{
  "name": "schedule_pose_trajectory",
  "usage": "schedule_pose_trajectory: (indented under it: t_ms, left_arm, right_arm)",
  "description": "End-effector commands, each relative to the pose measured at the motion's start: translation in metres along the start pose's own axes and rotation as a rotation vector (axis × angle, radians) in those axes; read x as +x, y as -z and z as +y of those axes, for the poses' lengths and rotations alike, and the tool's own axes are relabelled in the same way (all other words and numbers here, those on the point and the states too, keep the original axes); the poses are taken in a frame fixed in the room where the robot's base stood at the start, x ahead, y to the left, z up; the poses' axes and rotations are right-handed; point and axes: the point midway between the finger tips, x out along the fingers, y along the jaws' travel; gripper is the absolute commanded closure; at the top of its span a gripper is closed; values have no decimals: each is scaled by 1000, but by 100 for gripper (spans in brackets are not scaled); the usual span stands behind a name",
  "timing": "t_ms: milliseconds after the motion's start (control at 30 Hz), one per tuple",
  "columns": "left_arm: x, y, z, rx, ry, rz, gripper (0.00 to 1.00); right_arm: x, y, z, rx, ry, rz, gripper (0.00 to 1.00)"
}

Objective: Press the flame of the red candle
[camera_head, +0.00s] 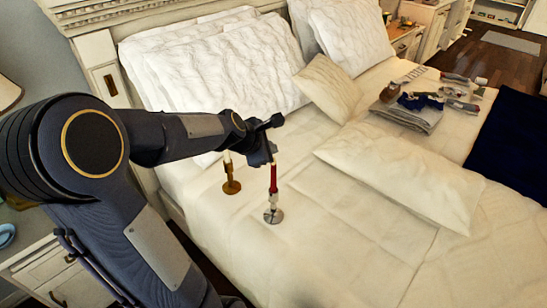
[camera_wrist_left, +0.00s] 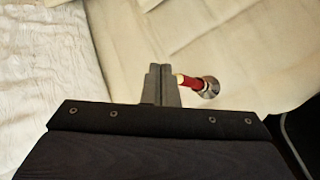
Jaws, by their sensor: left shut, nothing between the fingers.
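The red candle (camera_head: 273,180) stands upright in a silver holder (camera_head: 273,216) on the bed. My left gripper (camera_head: 272,154) is shut and empty, right at the candle's top, and covers its tip in the head view. In the left wrist view, the shut fingers (camera_wrist_left: 160,84) lie just left of the red candle (camera_wrist_left: 193,84); its pale top is beside the fingertips. I cannot tell whether they touch. No flame is clearly visible. A white candle in a gold holder (camera_head: 231,184) stands to the left. My right gripper is not in view.
The bed (camera_head: 330,265) is open in front of the candles. Pillows (camera_head: 215,85) lie behind them, and a cream pillow (camera_head: 410,178) lies to the right. Folded clothes (camera_head: 410,115) and a dark blue cloth (camera_head: 510,145) lie farther right. A nightstand (camera_head: 55,270) is at lower left.

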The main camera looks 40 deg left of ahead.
Motion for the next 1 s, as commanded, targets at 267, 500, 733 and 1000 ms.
schedule_pose_trajectory:
  t_ms: [267,500,733,1000]
  left_arm:
    - [0,0,0,0,0,0,100]
    - [0,0,0,0,0,0,100]
    - [3,2,-2,0,0,0,100]
    - [6,4,-4,0,0,-1,100]
  right_arm:
    - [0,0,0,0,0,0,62]
    - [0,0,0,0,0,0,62]
    - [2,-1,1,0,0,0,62]
    - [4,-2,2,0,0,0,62]
